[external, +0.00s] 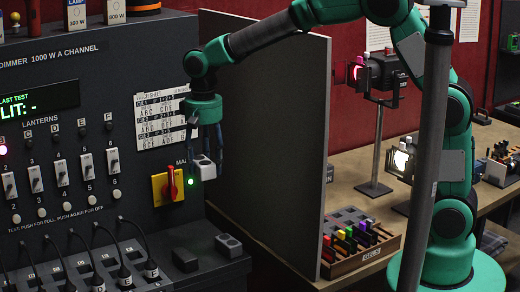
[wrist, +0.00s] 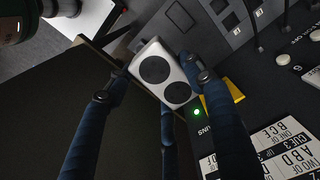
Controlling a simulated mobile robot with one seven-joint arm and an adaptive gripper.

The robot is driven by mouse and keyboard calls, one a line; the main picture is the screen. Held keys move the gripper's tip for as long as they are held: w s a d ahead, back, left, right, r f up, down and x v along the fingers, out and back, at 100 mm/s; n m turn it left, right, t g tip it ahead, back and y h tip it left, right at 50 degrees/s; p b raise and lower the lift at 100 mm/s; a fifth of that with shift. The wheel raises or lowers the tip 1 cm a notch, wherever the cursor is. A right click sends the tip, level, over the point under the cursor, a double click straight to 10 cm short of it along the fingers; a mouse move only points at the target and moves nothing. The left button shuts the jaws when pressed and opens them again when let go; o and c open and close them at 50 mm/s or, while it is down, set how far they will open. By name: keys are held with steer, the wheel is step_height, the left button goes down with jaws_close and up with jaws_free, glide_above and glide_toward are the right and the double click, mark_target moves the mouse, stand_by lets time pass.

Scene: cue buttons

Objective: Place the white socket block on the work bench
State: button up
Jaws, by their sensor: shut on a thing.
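The white socket block (external: 203,168) is held in the air in front of the dimmer panel, beside the red rotary switch. My gripper (external: 205,158) points down with its fingers shut on the block. In the wrist view the block (wrist: 165,72), with two dark round sockets on its face, sits tilted between the fingertips of my gripper (wrist: 160,80). The work bench (external: 345,190) is the brown top at the right, beyond a tall grey partition.
The grey partition (external: 268,130) stands between the dimmer panel (external: 95,75) and the bench. Two small blocks, one grey (external: 228,245) and one dark (external: 186,260), rest on the panel's ledge. Lamps and a gel rack (external: 372,255) stand on the bench.

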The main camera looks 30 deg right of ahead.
steer(key=shift+r, duration=0.1)
steer(key=w+d+r+p, duration=0.5)
steer(key=d+r, duration=0.2)
steer(key=r, duration=0.7)
steer(key=w+d+r+n+p, duration=0.1)
steer(key=w+d+r+p, duration=0.45)
steer(key=r, duration=0.85)
steer(key=w+d+r+p, duration=0.3)
steer(key=d+r, duration=0.5)
steer(key=r, duration=0.6)
steer(key=w+d+b, duration=0.1)
steer(key=w+d, duration=0.4)
steer(key=d, duration=0.9)
steer(key=s+d+f+m+b, duration=0.15)
steer(key=f+b, duration=0.85)
steer(key=f, duration=1.9)
steer(key=d+f+m+b, duration=0.2)
steer(key=f+b, duration=0.8)
steer(key=f, duration=2)
steer(key=w+d+f+n, duration=0.3)
steer(key=w+d+f, duration=0.2)
steer(key=w+f, duration=0.3)
steer(key=shift+d+p, duration=0.25)
steer(key=shift+p, duration=0.05)
steer(key=shift+s, duration=0.1)
steer(key=shift+f+b, duration=0.45)
steer(key=shift+f, duration=2.65)
